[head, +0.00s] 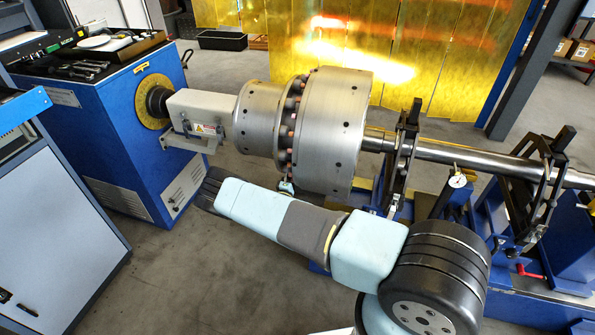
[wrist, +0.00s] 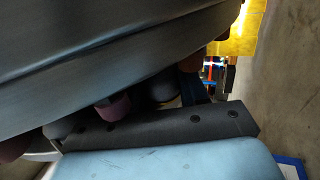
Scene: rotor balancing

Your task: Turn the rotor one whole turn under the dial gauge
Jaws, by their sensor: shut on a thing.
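The rotor (head: 325,130) is a large grey metal drum with a stepped flange, a ring of copper-coloured bolts (head: 291,125) and a long shaft (head: 450,153). My gripper (head: 287,185) is at the flange's lower edge, mostly hidden behind my arm. In the wrist view, the dark gripper (wrist: 113,115) is close under the rotor's curved side (wrist: 120,55), shut around a reddish bolt head (wrist: 114,106); its exact grip is partly hidden. The dial gauge (head: 458,181), small and white-faced, stands below the shaft, right of the drum; its reading is too small to tell.
A blue drive cabinet (head: 120,130) with a yellow ring is coupled to the rotor's left end. Dark bearing stands (head: 405,155) hold the shaft on the blue bed. A grey cabinet (head: 50,220) stands at left. The floor (head: 170,275) in front is clear.

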